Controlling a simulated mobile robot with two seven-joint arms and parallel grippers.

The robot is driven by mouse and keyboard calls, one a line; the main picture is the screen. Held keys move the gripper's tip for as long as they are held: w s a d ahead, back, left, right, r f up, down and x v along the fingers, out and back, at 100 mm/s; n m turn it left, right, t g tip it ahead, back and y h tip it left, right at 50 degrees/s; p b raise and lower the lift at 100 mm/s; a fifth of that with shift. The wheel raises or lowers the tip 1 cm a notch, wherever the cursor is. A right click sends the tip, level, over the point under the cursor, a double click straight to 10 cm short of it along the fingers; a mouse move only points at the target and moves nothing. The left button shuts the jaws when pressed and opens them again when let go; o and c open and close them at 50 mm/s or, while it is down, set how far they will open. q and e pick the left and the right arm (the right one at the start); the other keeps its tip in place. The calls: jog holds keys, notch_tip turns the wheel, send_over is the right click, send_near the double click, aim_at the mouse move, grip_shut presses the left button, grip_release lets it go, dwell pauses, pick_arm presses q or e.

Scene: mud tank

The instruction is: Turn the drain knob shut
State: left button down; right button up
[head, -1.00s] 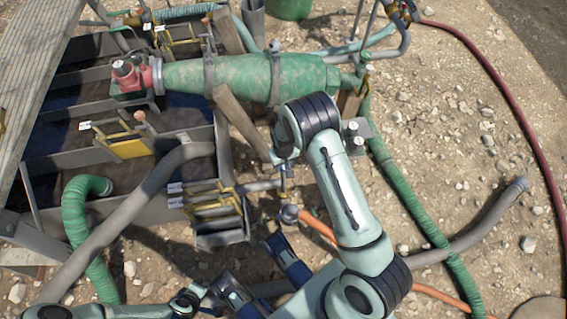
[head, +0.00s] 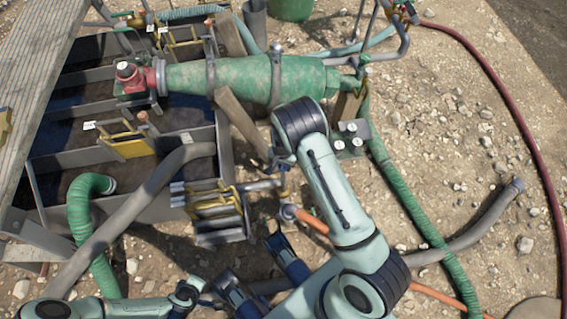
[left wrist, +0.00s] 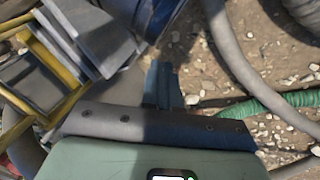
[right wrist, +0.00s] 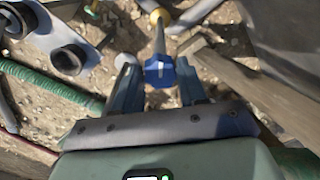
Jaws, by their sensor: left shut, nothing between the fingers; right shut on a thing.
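The drain knob (right wrist: 160,70) is a small blue faceted knob on a thin stem in the right wrist view. The stem runs up to a yellow fitting (right wrist: 158,17). My right gripper (right wrist: 157,88) is shut on the knob, one dark blue finger on each side of it. My left gripper (left wrist: 165,84) is shut and empty, fingers together, near grey plates with yellow handles. In the head view my left arm (head: 120,308) lies low at the bottom left.
The tank (head: 60,165) with dark compartments is at left. A large green cone (head: 215,78) lies across it. A wooden plank (right wrist: 230,75) is close right of my right gripper. A plate with black-ended pipes (right wrist: 60,40) and a green hose (right wrist: 45,80) are at left.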

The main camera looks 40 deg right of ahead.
aim_at(283, 166)
jog(key=m, duration=0.4)
jog(key=shift+m+p, duration=0.3)
jog(key=shift+p, duration=0.05)
pick_arm(q)
jog(key=shift+s+d+r+g+p, duration=0.15)
jog(key=shift+s+d+r+g, duration=0.2)
jog(key=shift+s, duration=0.25)
jog(key=shift+s+d+r+g+p, duration=0.2)
jog(key=shift+s+r, duration=0.2)
jog(key=shift+s, duration=0.15)
pick_arm(e)
jog(key=shift+w+m, duration=0.1)
jog(key=shift+m, duration=2.1)
jog(key=o, duration=1.1)
jog(key=shift+c, duration=0.2)
pick_arm(q)
jog(key=s+d+r+g+h+p, duration=0.1)
jog(key=s+d+r+g+p, duration=0.1)
jog(key=s+d+r+p, duration=0.1)
jog(key=s+r+p, duration=0.1)
jog(key=s+r, duration=0.1)
jog(key=s, duration=0.1)
jog(key=shift+s+m, duration=0.15)
jog(key=shift+m, duration=0.15)
pick_arm(e)
notch_tip(283, 166, up, 13)
jog(key=shift+r, duration=0.2)
